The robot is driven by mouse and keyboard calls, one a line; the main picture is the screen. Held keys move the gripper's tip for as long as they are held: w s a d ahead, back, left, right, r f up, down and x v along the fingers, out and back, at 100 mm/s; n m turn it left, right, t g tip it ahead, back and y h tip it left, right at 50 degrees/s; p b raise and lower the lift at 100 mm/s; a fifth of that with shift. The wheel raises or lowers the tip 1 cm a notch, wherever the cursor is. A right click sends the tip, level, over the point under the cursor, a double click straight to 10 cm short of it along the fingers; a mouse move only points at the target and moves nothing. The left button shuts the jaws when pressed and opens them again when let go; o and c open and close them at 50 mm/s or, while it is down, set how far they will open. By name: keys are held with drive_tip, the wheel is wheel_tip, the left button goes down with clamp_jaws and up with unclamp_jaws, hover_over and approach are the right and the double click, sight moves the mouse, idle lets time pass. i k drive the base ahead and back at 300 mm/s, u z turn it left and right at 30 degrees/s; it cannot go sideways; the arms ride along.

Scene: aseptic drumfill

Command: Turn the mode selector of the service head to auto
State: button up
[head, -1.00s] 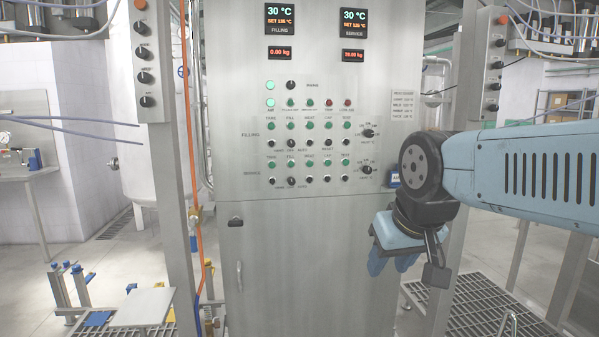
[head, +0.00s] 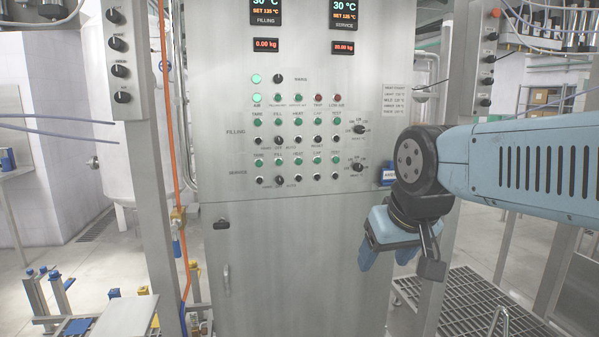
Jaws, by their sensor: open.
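The grey control cabinet (head: 300,170) stands in front of me with rows of green buttons and black knobs. The lower rows are labelled SERVICE. The service mode selector (head: 279,180) is a small black knob in the bottom row, with AUTO lettered to its lower right. Its pointer is too small to read surely. My gripper (head: 382,258) hangs to the right of and below the panel rows, blue fingers pointing down, open and empty. It is apart from the selector.
A similar filling selector (head: 279,139) sits one group higher. Larger dial knobs (head: 357,168) are at the right of the rows. A blue box (head: 387,174) is by the cabinet's right edge. Steel posts (head: 134,150) flank the cabinet. The space before the lower door is clear.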

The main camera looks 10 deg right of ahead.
sight(280, 180)
drive_tip(key=u, duration=0.05)
drive_tip(key=k, duration=0.5)
drive_tip(key=u, duration=0.85)
drive_tip(key=i, duration=1.05)
drive_tip(key=z, duration=1.55)
drive_tip(key=i, duration=0.4)
drive_tip(key=u, duration=0.05)
